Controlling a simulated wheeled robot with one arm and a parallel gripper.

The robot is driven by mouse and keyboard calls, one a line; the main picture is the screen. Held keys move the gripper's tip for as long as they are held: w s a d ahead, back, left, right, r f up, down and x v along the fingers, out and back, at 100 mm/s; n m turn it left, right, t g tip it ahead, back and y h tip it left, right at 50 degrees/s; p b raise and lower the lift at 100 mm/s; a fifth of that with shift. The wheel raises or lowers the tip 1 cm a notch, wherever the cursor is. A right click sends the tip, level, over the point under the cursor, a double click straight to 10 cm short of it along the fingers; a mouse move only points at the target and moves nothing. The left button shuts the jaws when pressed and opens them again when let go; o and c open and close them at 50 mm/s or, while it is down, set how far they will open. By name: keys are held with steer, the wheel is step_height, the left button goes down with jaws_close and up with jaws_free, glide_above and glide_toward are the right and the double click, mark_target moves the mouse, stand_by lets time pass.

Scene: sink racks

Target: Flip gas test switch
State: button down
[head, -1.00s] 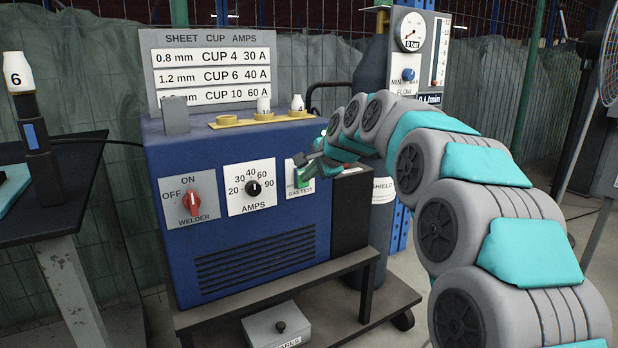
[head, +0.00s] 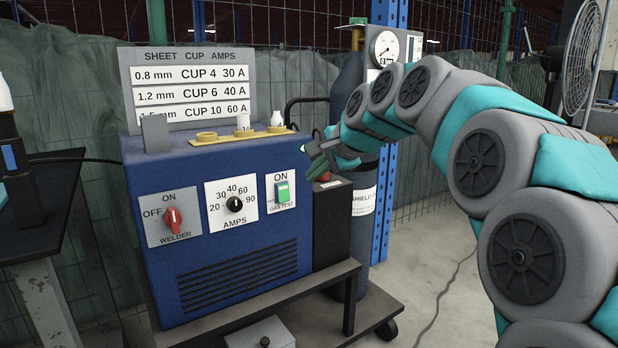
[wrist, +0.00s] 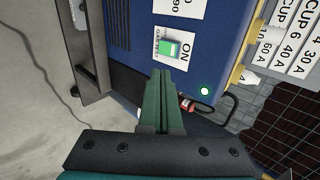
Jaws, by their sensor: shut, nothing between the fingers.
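The gas test switch is a green rocker (head: 283,192) on a white plate marked ON at the top and GAS TEST below, on the right of the blue welder's front. It also shows in the wrist view (wrist: 170,48); I cannot tell for sure which way it is tipped. My gripper (head: 311,150) is above and right of the switch, apart from it, by the welder's upper right corner. In the wrist view its dark green fingers (wrist: 162,74) are together and empty, with the switch plate beyond their tips.
A red welder knob (head: 173,221) and a black amps knob (head: 235,204) are left of the switch. Cups stand on a yellow holder (head: 206,139) on top. A round pale green spot (wrist: 204,91) shows near the welder's edge. A gas cylinder (head: 365,232) stands behind right.

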steer(key=shift+d+r, duration=0.1)
steer(key=shift+d, duration=0.05)
steer(key=shift+f+g+h+p, duration=0.2)
steer(key=shift+g+h+p, duration=0.3)
steer(key=shift+p, duration=0.15)
stand_by(0.5)
steer(key=shift+w, duration=0.1)
glide_toward(285, 199)
steer(key=x, duration=0.5)
steer(key=shift+w+a+f, duration=0.25)
steer(key=shift+f, duration=0.05)
steer(key=shift+f, duration=0.1)
